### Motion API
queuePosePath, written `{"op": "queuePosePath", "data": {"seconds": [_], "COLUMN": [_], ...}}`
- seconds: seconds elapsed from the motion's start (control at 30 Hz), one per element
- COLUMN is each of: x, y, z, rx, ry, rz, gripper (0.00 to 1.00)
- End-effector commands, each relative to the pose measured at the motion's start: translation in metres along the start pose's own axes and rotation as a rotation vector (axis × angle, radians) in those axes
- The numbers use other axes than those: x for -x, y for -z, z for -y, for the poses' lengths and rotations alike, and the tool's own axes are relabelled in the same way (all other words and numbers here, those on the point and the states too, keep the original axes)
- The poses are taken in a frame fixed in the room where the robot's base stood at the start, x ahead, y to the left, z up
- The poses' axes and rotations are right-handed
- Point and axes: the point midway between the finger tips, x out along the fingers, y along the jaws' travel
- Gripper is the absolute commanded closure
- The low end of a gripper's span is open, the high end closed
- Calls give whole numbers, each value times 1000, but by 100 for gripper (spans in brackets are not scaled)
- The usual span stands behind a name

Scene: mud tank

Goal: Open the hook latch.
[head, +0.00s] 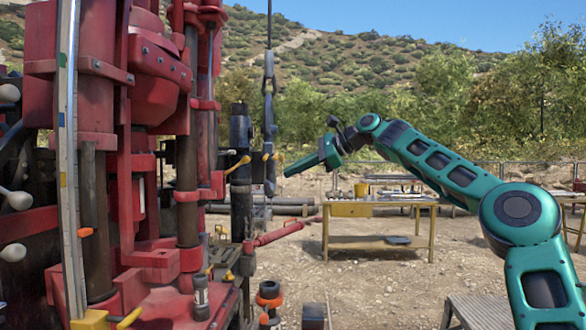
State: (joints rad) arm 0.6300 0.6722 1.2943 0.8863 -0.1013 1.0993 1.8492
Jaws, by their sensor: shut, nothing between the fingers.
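A dark grey hook assembly (269,105) hangs from a cable in front of the hillside, just right of the red drilling rig. Its latch is too small to make out, and I cannot tell whether it is open or shut. A long dark grey piece (270,172) hangs below it, with a small yellow part (278,157) at its right side. My gripper (289,172) is at the end of the green arm, reaching in from the right. Its fingers are shut and empty, pointing left. In the picture the tips are just right of the hanging piece, apart from it.
The red rig (155,90) with pipes and levers fills the left side. A yellow lever (238,165) and a red bar (280,232) stick out near the hook. A yellow workbench (350,209) stands behind on open gravel. A grey slatted surface (478,312) is at the lower right.

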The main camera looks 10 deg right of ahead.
Motion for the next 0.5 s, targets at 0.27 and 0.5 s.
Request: {"op": "queuePosePath", "data": {"seconds": [0.27,0.5], "x": [33,72], "y": [10,9], "z": [0,4], "rx": [3,3], "ry": [-3,-5], "rz": [3,5], "gripper": [100,100]}}
